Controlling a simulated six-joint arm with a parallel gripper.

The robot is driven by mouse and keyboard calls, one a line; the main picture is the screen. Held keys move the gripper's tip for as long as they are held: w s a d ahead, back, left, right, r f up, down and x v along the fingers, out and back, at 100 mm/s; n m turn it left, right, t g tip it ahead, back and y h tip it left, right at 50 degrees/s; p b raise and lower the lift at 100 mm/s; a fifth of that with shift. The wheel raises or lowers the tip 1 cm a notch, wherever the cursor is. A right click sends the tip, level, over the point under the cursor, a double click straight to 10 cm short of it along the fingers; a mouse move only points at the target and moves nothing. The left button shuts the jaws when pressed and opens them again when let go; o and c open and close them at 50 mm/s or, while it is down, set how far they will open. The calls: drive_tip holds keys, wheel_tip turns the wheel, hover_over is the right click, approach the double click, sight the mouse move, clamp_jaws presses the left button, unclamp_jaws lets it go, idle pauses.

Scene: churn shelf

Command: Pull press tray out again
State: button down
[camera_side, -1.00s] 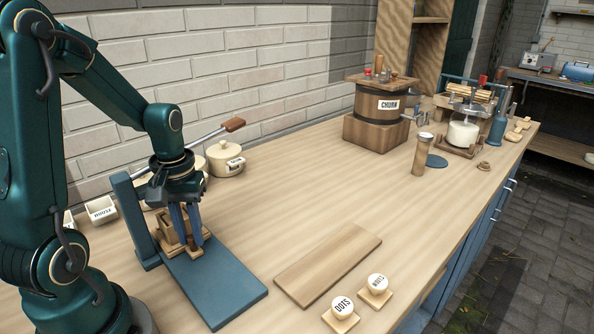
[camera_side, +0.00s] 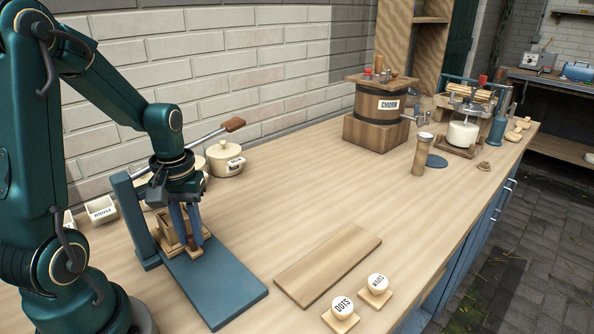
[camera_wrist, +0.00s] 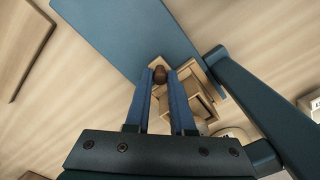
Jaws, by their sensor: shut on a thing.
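The press tray (camera_side: 173,243) is a small light-wood box on the blue base plate (camera_side: 222,287) of the press, beneath the press frame (camera_side: 133,207). It also shows in the wrist view (camera_wrist: 205,98), partly hidden by my fingers. A dark brown knob (camera_wrist: 160,75) is at its front. My gripper (camera_side: 192,248) points down at the tray's front, and its two blue fingers are shut on the knob in the wrist view (camera_wrist: 160,78). The front part of the base plate is bare.
The press lever with a brown handle (camera_side: 235,124) rises behind my wrist. Lidded cream pots (camera_side: 226,160) stand behind. A wooden board (camera_side: 328,264) and the DOTS stamp (camera_side: 342,307) lie to the right. The churn (camera_side: 378,106) is farther back. The middle of the bench is clear.

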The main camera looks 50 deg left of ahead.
idle(0.4)
drive_tip(key=d, duration=1.3)
drive_tip(key=shift+w+d, duration=0.15)
drive_tip(key=shift+d, duration=0.15)
drive_tip(key=c, duration=0.8)
unclamp_jaws()
drive_tip(key=shift+o, duration=0.2)
drive_tip(key=shift+r, duration=2.6)
